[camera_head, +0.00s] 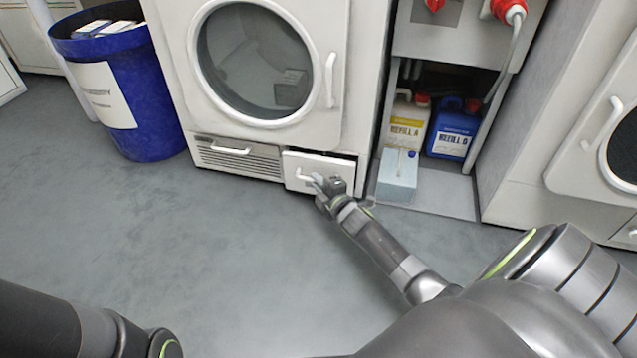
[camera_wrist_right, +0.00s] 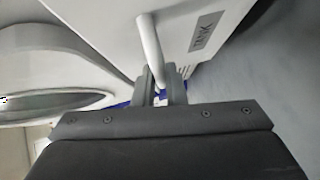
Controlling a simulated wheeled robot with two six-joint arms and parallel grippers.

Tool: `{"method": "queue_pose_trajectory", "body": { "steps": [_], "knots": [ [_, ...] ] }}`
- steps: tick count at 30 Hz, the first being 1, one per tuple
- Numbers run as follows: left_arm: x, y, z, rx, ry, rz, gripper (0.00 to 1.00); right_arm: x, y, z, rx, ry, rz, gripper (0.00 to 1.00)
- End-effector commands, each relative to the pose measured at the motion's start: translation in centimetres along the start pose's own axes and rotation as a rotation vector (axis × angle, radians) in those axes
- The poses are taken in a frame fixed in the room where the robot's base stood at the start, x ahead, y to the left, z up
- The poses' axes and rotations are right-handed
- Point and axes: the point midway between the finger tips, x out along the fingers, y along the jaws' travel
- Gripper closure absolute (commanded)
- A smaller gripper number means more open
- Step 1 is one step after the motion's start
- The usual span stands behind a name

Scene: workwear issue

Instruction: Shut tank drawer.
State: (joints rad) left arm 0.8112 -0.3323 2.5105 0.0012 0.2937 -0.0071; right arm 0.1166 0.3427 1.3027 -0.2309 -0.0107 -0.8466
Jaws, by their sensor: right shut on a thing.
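The tank drawer (camera_head: 336,164) is a small white drawer low on the front of the white machine, right of a slatted grille. It stands slightly out, with a dark gap along its top edge. In the right wrist view its white front (camera_wrist_right: 185,20) carries a grey label (camera_wrist_right: 208,32). My right gripper (camera_head: 318,182) is shut on the drawer's white bar handle (camera_head: 304,175). The handle (camera_wrist_right: 149,42) runs between the fingers (camera_wrist_right: 161,86) in the wrist view. My left gripper is out of view; only part of that arm shows.
The machine's round door (camera_head: 255,60) is above the drawer. Right of it, an open compartment holds a yellow-labelled canister (camera_head: 407,128), a blue canister (camera_head: 453,128) and a pale box (camera_head: 398,174). A blue bin (camera_head: 145,110) stands left. The grey floor (camera_head: 200,240) in front is clear.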

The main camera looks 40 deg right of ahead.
Motion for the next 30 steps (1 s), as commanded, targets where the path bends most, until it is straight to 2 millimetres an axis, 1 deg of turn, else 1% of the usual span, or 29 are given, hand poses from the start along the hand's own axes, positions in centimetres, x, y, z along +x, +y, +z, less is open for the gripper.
{"method": "queue_pose_trajectory", "body": {
  "steps": [4,7,15,18,29,30],
  "knots": [
    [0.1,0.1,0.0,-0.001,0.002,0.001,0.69,0.0,0.0,0.0,0.0,0.0,-0.001,1.0],
    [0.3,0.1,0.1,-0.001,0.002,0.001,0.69,0.4,0.1,0.3,-0.001,-0.001,-0.001,1.0],
    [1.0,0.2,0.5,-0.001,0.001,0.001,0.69,2.3,0.8,2.2,-0.001,0.0,-0.001,1.0],
    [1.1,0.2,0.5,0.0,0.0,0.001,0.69,2.7,0.8,2.7,0.0,-0.001,-0.002,1.0],
    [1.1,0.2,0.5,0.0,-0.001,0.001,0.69,2.9,0.9,3.0,-0.001,-0.003,-0.001,1.0],
    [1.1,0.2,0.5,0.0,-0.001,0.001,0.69,2.9,0.9,3.0,-0.001,-0.003,-0.001,0.84]
  ]
}}
